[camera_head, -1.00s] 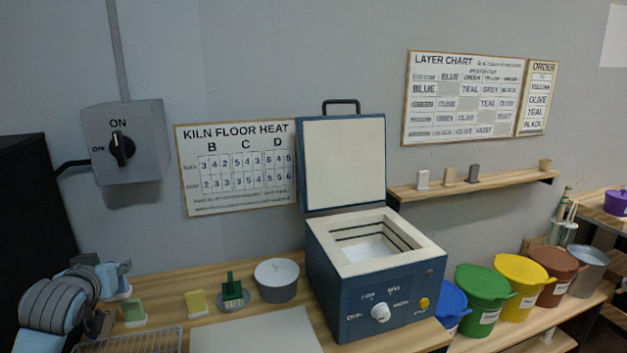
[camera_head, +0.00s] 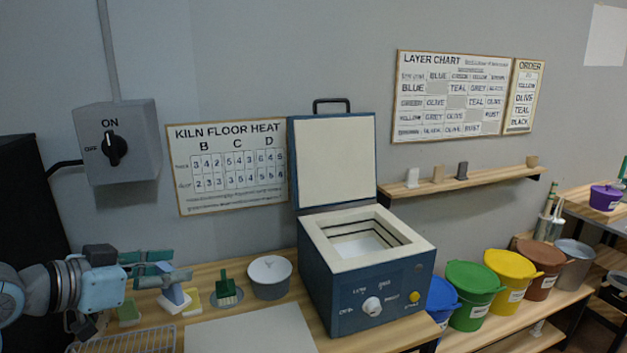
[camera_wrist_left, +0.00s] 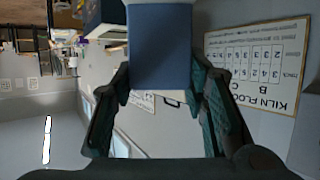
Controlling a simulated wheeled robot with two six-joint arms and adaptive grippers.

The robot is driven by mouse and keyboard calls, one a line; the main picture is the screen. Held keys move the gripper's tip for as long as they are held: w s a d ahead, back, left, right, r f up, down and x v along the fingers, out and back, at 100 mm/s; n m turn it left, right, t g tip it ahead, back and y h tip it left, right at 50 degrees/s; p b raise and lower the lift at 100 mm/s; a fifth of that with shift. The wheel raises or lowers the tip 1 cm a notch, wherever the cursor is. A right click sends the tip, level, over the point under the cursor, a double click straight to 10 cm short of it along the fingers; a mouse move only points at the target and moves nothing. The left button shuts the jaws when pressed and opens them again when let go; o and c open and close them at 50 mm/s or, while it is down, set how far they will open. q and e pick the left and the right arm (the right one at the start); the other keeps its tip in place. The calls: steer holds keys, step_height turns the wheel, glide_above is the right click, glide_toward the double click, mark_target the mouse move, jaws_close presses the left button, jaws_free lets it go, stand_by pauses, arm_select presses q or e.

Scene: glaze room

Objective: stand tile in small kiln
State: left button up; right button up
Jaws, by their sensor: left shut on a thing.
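My left gripper (camera_head: 178,267) is at the left of the bench in the camera_head view, shut on a blue tile with a pale lower part (camera_head: 174,297). In the left wrist view the blue tile (camera_wrist_left: 160,60) stands between the two dark green fingers. The small kiln (camera_head: 345,298) is a blue box to the right, its lid (camera_head: 334,160) raised and its square chamber open and apparently empty. My right gripper is not in view.
A wire rack (camera_head: 125,340) is at the front left. Several coloured buckets stand right of the kiln. Space above the bench is clear.

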arm_select(q)
steer(key=s+d+f+m+g+h, duration=0.1)
steer(key=s+d+f+m, duration=0.1)
steer(key=s+f, duration=0.4)
steer(key=s+d+f+m+g+h, duration=0.2)
steer(key=s+d+f, duration=0.2)
steer(key=s+f, duration=0.3)
steer(key=shift+s+f+h, duration=0.2)
steer(key=shift+s+h, duration=0.1)
steer(key=shift+s, duration=0.45)
